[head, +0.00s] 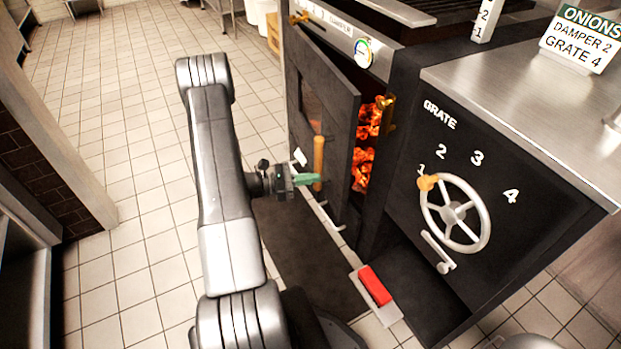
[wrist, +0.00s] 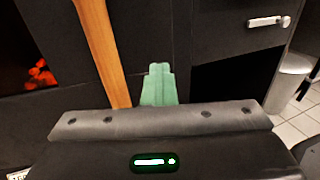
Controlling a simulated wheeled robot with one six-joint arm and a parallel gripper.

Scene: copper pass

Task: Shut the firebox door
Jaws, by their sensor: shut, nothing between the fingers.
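The firebox door (head: 334,122) is a dark panel with a small window and an upright wooden handle (head: 319,160). It stands ajar, and glowing coals (head: 365,150) show through the gap on its right. My gripper (head: 308,179) has green fingers, shut and empty, close to the door's outer face beside the lower part of the handle. In the wrist view the shut green fingertips (wrist: 159,72) point at the dark door, just right of the wooden handle (wrist: 98,45). I cannot tell whether the fingers touch the door.
A brass latch piece (head: 387,113) is on the firebox frame. Right of it is the grate wheel (head: 455,213) with numbers. A red pedal (head: 375,286) sits low by the floor. A dark mat (head: 305,250) lies below the door. Tiled floor at left is clear.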

